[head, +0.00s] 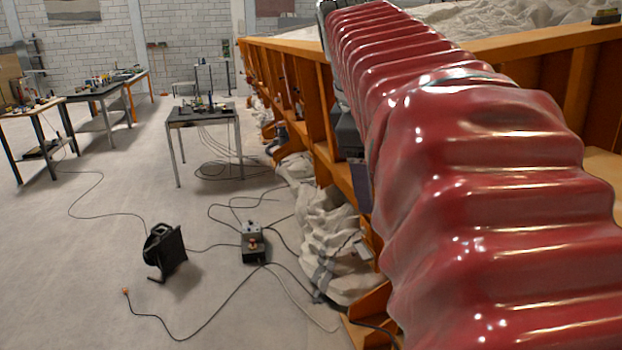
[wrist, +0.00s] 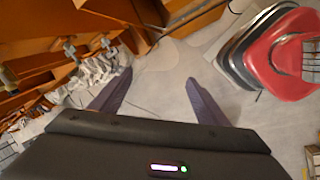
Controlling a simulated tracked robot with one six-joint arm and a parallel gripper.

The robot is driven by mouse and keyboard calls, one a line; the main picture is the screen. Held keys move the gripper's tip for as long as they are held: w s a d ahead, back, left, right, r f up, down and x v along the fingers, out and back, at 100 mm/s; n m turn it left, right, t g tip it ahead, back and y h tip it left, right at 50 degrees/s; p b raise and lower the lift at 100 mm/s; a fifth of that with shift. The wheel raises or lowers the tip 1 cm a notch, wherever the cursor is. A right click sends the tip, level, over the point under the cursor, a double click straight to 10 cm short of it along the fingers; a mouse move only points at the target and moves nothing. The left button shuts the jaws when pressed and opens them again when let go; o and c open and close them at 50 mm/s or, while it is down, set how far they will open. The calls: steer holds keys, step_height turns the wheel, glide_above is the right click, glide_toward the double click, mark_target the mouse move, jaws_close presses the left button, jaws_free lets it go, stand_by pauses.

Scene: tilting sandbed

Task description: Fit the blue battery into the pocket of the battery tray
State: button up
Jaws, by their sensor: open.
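I make out neither the blue battery nor the battery tray in either view. My gripper (wrist: 158,78) shows in the wrist view with its two dark fingers spread well apart. Nothing is between them except the pale floor seen beyond.
An orange sandbed frame (head: 312,118) runs along the arm's left side. A small table (head: 196,118) stands on the floor. A cable reel (head: 163,252), a control box (head: 253,243) and loose cables lie about. A red object (wrist: 275,60) is right in the wrist view.

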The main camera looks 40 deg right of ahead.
steer(key=s+d+r+n+g, duration=0.1)
steer(key=s+d+r+g, duration=0.1)
steer(key=s+d+r, duration=0.3)
steer(key=s+d+r+n+g+y, duration=0.1)
steer(key=s+d+r, duration=0.4)
steer(key=s+d, duration=0.5)
steer(key=shift+s+d+r+n+g, duration=0.4)
steer(key=shift+s+g, duration=0.3)
steer(key=shift+g, duration=0.1)
steer(key=shift+f, duration=0.1)
steer(key=shift+x, duration=4.15)
steer(key=shift+f, duration=0.15)
steer(key=shift+f, duration=0.1)
steer(key=shift+x, duration=2.5)
steer(key=shift+d, duration=0.2)
